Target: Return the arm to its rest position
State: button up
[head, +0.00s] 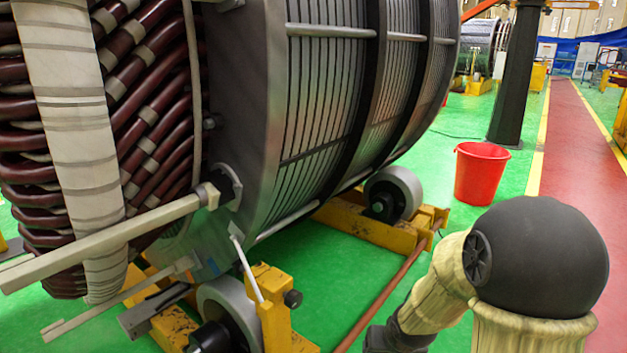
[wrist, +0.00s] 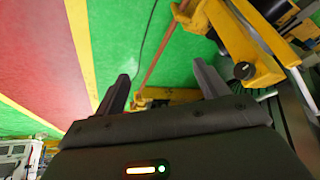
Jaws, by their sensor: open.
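My arm shows at the lower right of the head view, with a black rounded joint and cream-coloured links bent downward. My gripper is not clearly visible in the head view. In the wrist view, my gripper (wrist: 160,95) has its two dark fingers spread apart, with nothing between them. A status light glows on the gripper body. Green floor and part of a yellow stand show beyond the fingers.
The large stator (head: 330,100) with dark red windings (head: 155,100) fills the left and middle. It rests on rollers in yellow stands (head: 365,222). A red bucket (head: 481,172) stands by a black post (head: 515,75). A red walkway (head: 575,150) lies at the right.

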jog(key=s+r+n+g, duration=0.1)
jog(key=s+r+g, duration=0.25)
jog(key=s, duration=0.95)
notch_tip(320, 180, up, 25)
jog(key=p, duration=2.4)
jog(key=shift+w+a+t+p, duration=0.25)
jog(key=shift+a+t+p, duration=0.1)
jog(key=shift+a+t, duration=0.1)
jog(key=shift+c, duration=0.2)
